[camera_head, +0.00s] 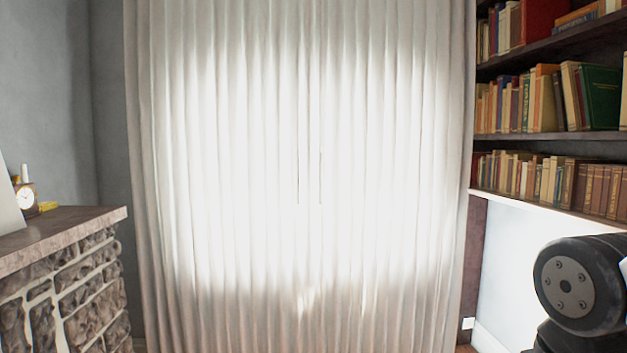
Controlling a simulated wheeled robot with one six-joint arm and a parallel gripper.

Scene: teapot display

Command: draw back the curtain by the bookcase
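The curtain (390,170) is pale and pleated and hangs closed across the middle of the view, with bright light coming through it. Thin dark vertical lines show near its middle; I cannot tell whether they are gaps between two panels. The bookcase (565,140) stands to the right, close to the curtain's right edge, with several shelves of books. A dark rounded joint of my arm shows at the lower right. My gripper is not in view.
A stone-faced ledge (75,235) juts in at the left, with a small clock (26,196) on it. A white wall panel (520,260) lies under the bookcase. The space in front of the curtain looks clear.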

